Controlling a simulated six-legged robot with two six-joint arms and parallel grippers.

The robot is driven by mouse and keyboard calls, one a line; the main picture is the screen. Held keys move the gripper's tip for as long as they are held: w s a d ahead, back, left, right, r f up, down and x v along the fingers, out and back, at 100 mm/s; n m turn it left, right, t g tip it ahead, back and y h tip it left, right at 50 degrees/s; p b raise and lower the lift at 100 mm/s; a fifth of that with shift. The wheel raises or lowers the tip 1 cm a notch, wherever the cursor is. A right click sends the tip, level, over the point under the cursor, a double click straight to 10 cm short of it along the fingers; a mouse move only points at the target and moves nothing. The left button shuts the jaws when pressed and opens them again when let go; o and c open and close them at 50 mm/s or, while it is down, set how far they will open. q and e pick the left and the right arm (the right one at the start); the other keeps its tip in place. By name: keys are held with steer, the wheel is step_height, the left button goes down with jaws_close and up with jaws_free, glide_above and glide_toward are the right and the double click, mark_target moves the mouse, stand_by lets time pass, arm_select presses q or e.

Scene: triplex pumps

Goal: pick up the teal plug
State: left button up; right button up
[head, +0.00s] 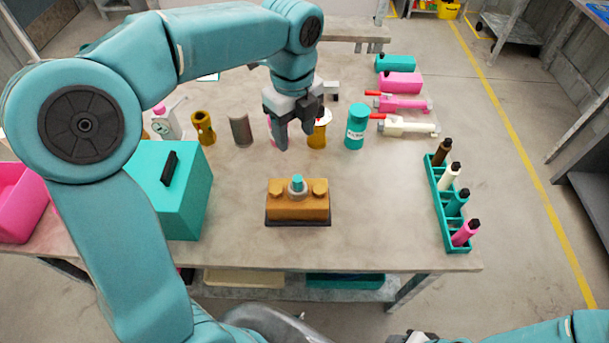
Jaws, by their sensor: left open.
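The teal plug (297,181) sits upright in a grey ring on top of an orange pump block (298,205), between two round orange caps. The block stands on a dark base near the front middle of the table. My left gripper (297,141) points down, open and empty, above and behind the block, apart from the plug. My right gripper (416,337) shows only as a dark sliver at the bottom edge, so its jaws cannot be made out.
A teal box (182,190) with a black handle stands left of the block. A teal rack (436,205) of several bottles is at the right. Orange, grey and teal cylinders (356,128) stand behind. The table (375,215) is clear between block and rack.

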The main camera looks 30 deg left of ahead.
arm_select(q)
glide_above(298, 178)
steer(key=f, duration=1)
steer(key=shift+s+f, duration=0.15)
steer(key=shift+s, duration=0.15)
steer(key=shift+d+f, duration=0.15)
steer(key=shift+f, duration=0.4)
steer(key=f, duration=0.4)
steer(key=shift+w+a, duration=0.15)
steer(key=shift+a, duration=0.1)
steer(key=shift+w+d+f, duration=0.1)
steer(key=shift+f, duration=0.4)
jaws_close()
